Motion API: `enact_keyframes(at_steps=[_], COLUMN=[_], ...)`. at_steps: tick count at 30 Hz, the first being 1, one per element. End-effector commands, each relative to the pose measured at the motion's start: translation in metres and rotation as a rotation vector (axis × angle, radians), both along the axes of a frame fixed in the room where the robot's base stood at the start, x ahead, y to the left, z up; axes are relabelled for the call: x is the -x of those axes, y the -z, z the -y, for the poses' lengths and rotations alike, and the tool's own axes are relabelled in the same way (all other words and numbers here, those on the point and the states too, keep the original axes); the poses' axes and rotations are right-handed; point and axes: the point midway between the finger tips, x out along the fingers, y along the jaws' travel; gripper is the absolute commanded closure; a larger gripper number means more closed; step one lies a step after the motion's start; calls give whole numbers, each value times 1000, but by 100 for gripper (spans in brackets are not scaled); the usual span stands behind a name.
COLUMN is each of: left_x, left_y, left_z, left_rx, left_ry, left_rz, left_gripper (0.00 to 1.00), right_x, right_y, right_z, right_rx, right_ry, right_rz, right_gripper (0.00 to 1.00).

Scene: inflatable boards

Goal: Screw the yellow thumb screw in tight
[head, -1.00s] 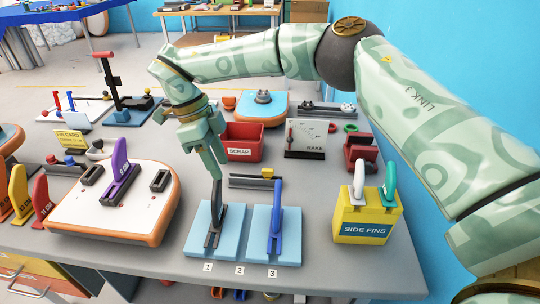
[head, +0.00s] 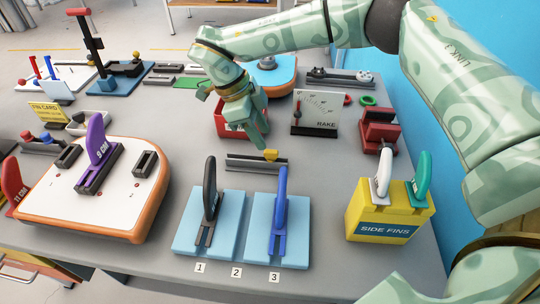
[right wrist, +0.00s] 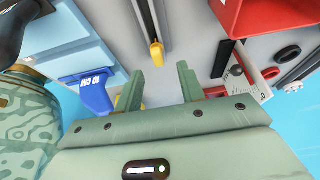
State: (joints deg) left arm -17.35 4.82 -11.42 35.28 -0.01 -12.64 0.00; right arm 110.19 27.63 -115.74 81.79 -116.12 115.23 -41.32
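The yellow thumb screw (head: 271,155) sits at the right end of a dark slotted rail (head: 240,161) in the middle of the table. In the right wrist view the yellow screw (right wrist: 157,55) shows at the near end of the dark rail (right wrist: 149,20), beyond my fingertips. My right gripper (head: 262,143) is just above and behind the rail in the head view, close to the screw. In the right wrist view the right gripper (right wrist: 160,82) has its two fingers apart with nothing between them. My left gripper is not in view.
A black fin (head: 210,190) and a blue fin (head: 280,205) stand on light blue pads in front. A red bin (head: 228,122) is partly hidden behind my gripper. A rake gauge (head: 317,110) and a yellow side-fins box (head: 385,222) stand to the right.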

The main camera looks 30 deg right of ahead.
Motion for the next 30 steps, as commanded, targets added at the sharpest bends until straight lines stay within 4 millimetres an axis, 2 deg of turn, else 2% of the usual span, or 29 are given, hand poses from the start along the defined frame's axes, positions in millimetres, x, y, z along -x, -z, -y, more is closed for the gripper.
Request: enact_keyframes(at_steps=[10,19,20,21,24,30], left_x=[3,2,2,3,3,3], left_y=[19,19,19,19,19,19], left_z=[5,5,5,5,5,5], left_rx=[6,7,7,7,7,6], left_ry=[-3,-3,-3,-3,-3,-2], left_rz=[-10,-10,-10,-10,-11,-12], left_gripper=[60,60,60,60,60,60], right_x=[12,14,14,14,14,14], right_y=[47,50,50,50,50,50], right_z=[12,15,14,14,14,14], right_rx=[0,0,0,0,1,1], right_ry=[0,0,0,0,0,0], right_rz=[-4,1,1,1,1,1], right_gripper=[61,61,66,78,100,100])
